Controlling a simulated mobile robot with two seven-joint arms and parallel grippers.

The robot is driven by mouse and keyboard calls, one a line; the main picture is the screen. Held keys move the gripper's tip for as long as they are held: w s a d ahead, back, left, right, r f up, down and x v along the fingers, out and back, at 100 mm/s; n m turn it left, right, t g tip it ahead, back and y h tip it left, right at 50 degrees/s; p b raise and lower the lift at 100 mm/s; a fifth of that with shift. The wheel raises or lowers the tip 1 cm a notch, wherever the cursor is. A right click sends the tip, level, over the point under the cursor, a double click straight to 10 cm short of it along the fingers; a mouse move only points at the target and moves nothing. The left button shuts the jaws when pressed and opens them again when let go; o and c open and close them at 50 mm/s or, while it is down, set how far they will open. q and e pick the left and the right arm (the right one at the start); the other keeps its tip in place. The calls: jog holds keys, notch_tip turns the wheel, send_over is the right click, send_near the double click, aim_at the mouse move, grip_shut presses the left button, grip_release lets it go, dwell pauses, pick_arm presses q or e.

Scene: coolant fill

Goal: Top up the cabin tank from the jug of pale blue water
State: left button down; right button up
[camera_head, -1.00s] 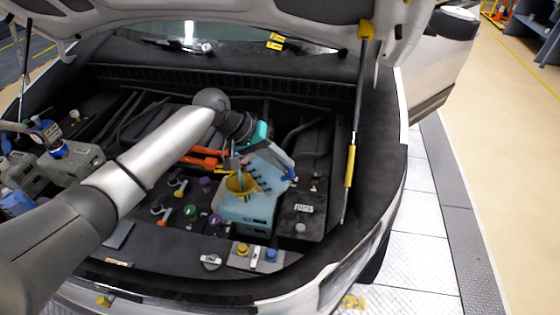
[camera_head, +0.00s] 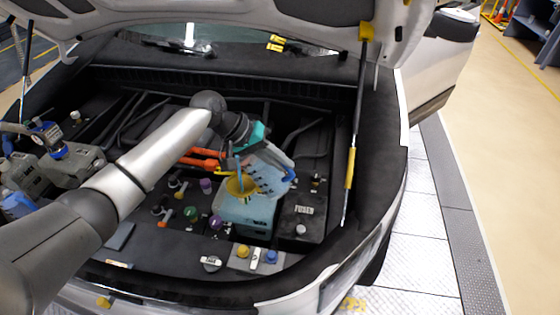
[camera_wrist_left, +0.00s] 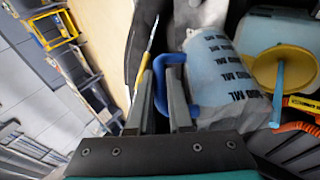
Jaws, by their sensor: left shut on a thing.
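My left gripper (camera_wrist_left: 160,92) is shut on the blue handle (camera_wrist_left: 168,62) of a translucent jug (camera_wrist_left: 222,68) with dark printed markings. In the head view the jug (camera_head: 268,178) is tipped with its mouth toward a yellow funnel (camera_head: 236,188). A blue stream (camera_head: 238,166) runs from the jug's mouth into the funnel. The funnel sits on top of a pale blue tank (camera_head: 248,218); it also shows in the left wrist view (camera_wrist_left: 296,62). The level inside the tank is hard to read. My right gripper is out of view.
A black fuse box (camera_head: 302,222) stands right of the tank. Green and purple caps (camera_head: 190,213) lie to its left, and yellow and blue caps (camera_head: 243,251) in front. Orange hoses (camera_head: 204,158) run behind. A yellow-and-grey hood strut (camera_head: 351,165) rises at the right.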

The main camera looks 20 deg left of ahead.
pick_arm(q)
jog(key=shift+w+a+r+h+b, duration=0.1)
jog(key=shift+a+r+h+b, duration=0.25)
jog(key=shift+h, duration=0.45)
dwell(1.5)
jog(key=shift+w+a+f+n+h+b, duration=0.15)
jog(key=shift+a+n+h+b, duration=0.25)
jog(key=shift+a+h+b, duration=0.5)
dwell(2.0)
jog(key=shift+b, duration=0.5)
dwell(0.5)
